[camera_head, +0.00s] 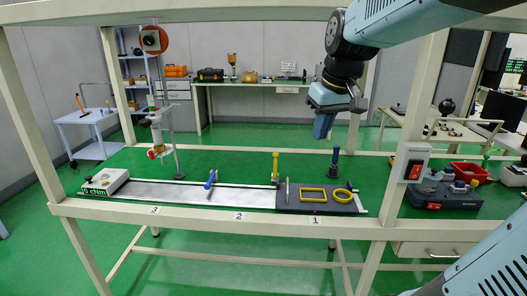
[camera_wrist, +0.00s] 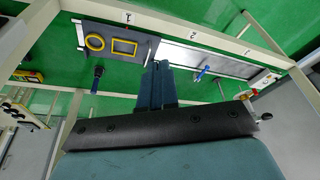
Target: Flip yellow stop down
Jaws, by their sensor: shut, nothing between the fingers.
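The yellow stop (camera_head: 275,166) stands upright on the long rail (camera_head: 240,194), at the left end of the dark plate. A blue stop (camera_head: 211,179) leans tilted farther left on the rail; it also shows in the wrist view (camera_wrist: 201,73). My gripper (camera_head: 321,130) is shut and empty, pointing down. In the picture it is above and to the right of the yellow stop, clear of it. In the wrist view its dark blue fingers (camera_wrist: 159,76) are together near the plate's edge. I cannot make out the yellow stop there; the fingers may hide it.
The dark plate (camera_head: 317,208) bears a yellow rectangle and a yellow ring. A dark blue post (camera_head: 335,160) stands behind it. A white box (camera_head: 104,181) sits at the rail's left end. Beige frame posts flank the table, with a red-and-grey device (camera_head: 440,196) at right.

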